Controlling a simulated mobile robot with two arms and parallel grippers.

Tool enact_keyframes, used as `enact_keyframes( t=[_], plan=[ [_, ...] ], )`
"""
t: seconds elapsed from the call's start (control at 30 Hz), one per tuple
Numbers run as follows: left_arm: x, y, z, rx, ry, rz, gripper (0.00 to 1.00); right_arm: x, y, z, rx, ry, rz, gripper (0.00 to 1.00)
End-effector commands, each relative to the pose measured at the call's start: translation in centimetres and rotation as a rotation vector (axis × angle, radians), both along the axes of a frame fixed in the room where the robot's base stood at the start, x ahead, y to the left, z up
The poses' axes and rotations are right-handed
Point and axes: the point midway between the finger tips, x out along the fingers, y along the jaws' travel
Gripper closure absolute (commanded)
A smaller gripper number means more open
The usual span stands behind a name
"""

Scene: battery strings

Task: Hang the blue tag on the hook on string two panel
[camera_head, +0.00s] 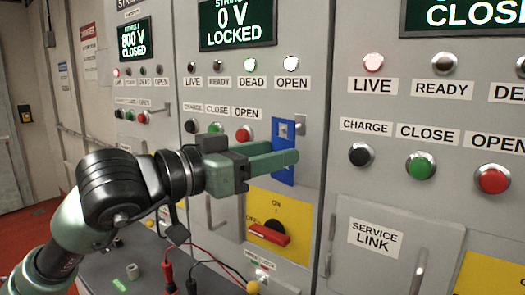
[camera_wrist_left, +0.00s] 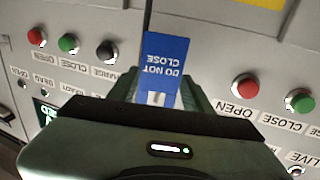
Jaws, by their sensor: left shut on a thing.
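The blue tag (camera_head: 284,142) is upright in front of the middle panel (camera_head: 312,190), whose display reads "0 V LOCKED". A small metal hook (camera_head: 300,124) is at the tag's top right, close to the tag's hole. I cannot tell whether the hook passes through the hole. In the left wrist view the tag (camera_wrist_left: 166,58) reads "DO NOT CLOSE" upside down between the fingers. My right gripper is not in view.
A yellow plate with a red rotary switch (camera_head: 268,233) is below the tag. Buttons, including a red one (camera_head: 244,134), are to its left. The right panel has a green button (camera_head: 420,167) and a handle (camera_head: 420,270). Red and black leads (camera_head: 168,272) lie below my arm.

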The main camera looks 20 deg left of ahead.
Motion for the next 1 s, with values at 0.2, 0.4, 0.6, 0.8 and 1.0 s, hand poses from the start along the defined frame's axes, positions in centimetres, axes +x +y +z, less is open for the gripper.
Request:
enact_keyframes(
  t=[0.2,0.4,0.6,0.8,1.0],
  plan=[
    [1.2,-0.6,0.0,0.0,0.001,-0.001,0.88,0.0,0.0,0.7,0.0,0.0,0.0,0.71],
    [2.0,-0.9,-0.6,0.0,-0.001,0.0,0.88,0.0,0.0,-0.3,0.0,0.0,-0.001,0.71],
    [2.3,-0.9,-0.6,0.0,-0.001,0.0,0.88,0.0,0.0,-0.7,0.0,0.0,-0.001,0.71],
    [2.3,-1.0,-0.6,0.0,0.0,0.0,0.88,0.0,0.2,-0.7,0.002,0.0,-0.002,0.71],
    [2.3,-0.9,-0.6,0.0,0.0,0.0,0.88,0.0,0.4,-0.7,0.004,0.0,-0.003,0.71]
  ],
)
